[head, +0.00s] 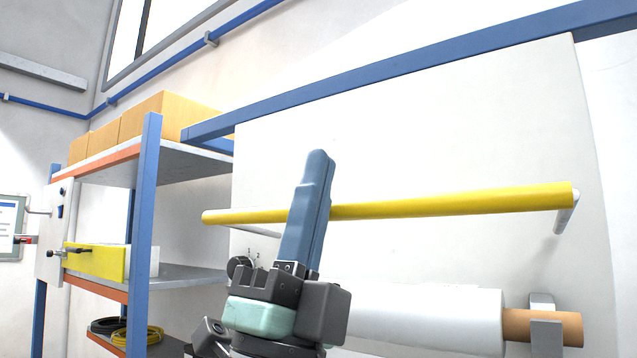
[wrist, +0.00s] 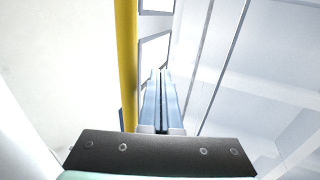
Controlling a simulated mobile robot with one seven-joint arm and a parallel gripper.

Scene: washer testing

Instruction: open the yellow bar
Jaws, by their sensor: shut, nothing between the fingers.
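The yellow bar (head: 450,203) is a long round bar running roughly level across the white panel in the head view. A pale bracket holds its right end. My gripper (head: 320,158) points up, and its blue fingers cross in front of the bar and hide a short part of it. The fingers are shut together with nothing between them. In the wrist view the bar (wrist: 126,60) stands upright in the picture just left of the closed fingers (wrist: 160,75). The bar is not between the fingers; I cannot tell whether they touch it.
A blue overhead rail (head: 400,68) runs above the bar. A white roll (head: 430,312) on a brown core lies below it. At left a shelf with a blue post (head: 145,220) carries cardboard boxes (head: 150,118), a yellow box (head: 95,261) and coiled cables (head: 140,334).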

